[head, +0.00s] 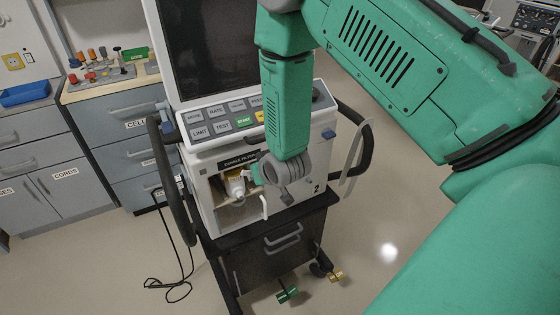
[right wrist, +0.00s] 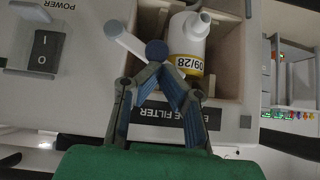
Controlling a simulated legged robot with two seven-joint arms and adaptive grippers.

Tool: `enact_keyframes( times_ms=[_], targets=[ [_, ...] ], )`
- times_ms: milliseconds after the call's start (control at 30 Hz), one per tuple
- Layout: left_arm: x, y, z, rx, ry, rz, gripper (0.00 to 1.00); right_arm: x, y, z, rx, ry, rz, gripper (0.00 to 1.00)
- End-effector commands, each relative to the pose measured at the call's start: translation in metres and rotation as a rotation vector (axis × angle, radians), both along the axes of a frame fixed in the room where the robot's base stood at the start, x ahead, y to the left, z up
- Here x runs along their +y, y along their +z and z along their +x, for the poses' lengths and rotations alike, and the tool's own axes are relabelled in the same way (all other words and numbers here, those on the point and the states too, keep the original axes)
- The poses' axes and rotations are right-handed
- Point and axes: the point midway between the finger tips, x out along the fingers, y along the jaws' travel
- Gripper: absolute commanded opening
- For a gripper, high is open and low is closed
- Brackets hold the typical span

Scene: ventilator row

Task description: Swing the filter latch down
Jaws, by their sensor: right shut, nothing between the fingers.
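The filter latch (right wrist: 128,38) is a white lever with a round blue-grey knob at one end. In the right wrist view it slants from the knob toward the upper left, at the edge of the filter bay. My right gripper (right wrist: 157,78) is shut and empty, its fingertips right at the knob; contact is unclear. In the head view the right gripper (head: 258,174) is at the bay's upper right corner and hides part of it. The white filter (head: 236,187) sits in the bay; its yellow-banded "09/28" label shows in the wrist view (right wrist: 189,62). My left gripper is out of view.
The ventilator (head: 200,160) stands on a dark cart (head: 265,262). A power switch (right wrist: 45,52) is beside the bay. Cabinets (head: 125,120) are at the left, and a black cable (head: 180,270) lies on the floor. Open floor lies right of the cart.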

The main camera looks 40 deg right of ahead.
Motion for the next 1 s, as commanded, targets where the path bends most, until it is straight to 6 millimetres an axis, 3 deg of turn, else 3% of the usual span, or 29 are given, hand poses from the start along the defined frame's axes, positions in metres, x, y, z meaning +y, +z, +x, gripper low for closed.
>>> enact_keyframes(
  times_ms=[267,1000],
  targets=[
    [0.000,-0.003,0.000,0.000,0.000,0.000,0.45,0.003,-0.014,0.001,0.013,0.008,-0.050,0.00],
    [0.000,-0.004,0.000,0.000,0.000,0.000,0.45,-0.015,-0.017,-0.002,0.010,-0.001,-0.038,0.00]
  ],
)
